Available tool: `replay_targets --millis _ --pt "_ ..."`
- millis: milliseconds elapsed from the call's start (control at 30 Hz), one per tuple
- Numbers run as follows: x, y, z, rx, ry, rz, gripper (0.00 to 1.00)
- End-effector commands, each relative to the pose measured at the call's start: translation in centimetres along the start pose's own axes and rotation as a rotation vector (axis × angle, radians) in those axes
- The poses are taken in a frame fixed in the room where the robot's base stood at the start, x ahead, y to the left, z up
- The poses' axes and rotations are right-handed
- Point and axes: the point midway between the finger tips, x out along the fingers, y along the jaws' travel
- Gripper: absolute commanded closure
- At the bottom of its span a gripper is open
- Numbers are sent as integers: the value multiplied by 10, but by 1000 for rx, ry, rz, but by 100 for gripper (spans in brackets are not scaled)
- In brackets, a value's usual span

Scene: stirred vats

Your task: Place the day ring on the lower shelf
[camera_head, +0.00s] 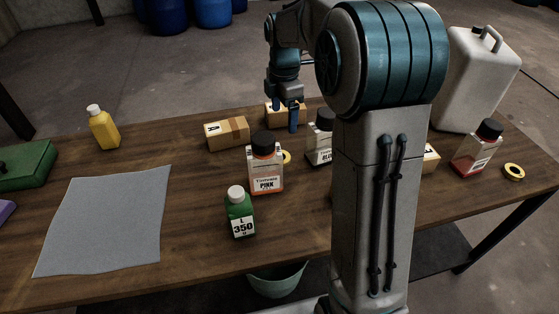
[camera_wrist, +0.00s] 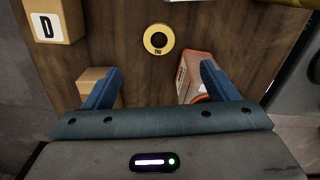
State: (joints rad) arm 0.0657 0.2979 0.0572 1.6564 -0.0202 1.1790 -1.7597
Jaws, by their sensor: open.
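A yellow ring (camera_wrist: 158,40) with a dark centre and small print lies flat on the wooden table, ahead of my gripper (camera_wrist: 160,88) in the wrist view. The two blue fingers are apart with nothing between them. In the head view my gripper (camera_head: 293,118) hangs by the table's far edge, near a cardboard box. That view shows two yellow rings: one partly hidden (camera_head: 287,157) behind the pink-labelled bottle, one (camera_head: 514,171) at the right end. I cannot tell which one the wrist view shows. The dark lower shelf (camera_head: 440,252) shows under the table, partly hidden by my arm.
Near my fingers are a box marked D (camera_wrist: 55,20) and an orange-red container (camera_wrist: 190,75). The table also holds a pink-labelled bottle (camera_head: 265,168), a green bottle (camera_head: 240,213), a white canister (camera_head: 475,80) and a grey mat (camera_head: 105,222). A bowl (camera_head: 277,280) sits below.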

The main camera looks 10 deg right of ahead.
Motion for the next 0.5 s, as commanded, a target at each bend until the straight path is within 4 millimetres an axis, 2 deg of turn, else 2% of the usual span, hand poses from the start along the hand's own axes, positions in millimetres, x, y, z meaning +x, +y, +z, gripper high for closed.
replay_targets --millis 100,233,500 --pt "8 8 2 -62 3 -7 20" --pt "24 9 2 -81 5 -12 20" --pt "76 8 2 -80 5 -13 20"
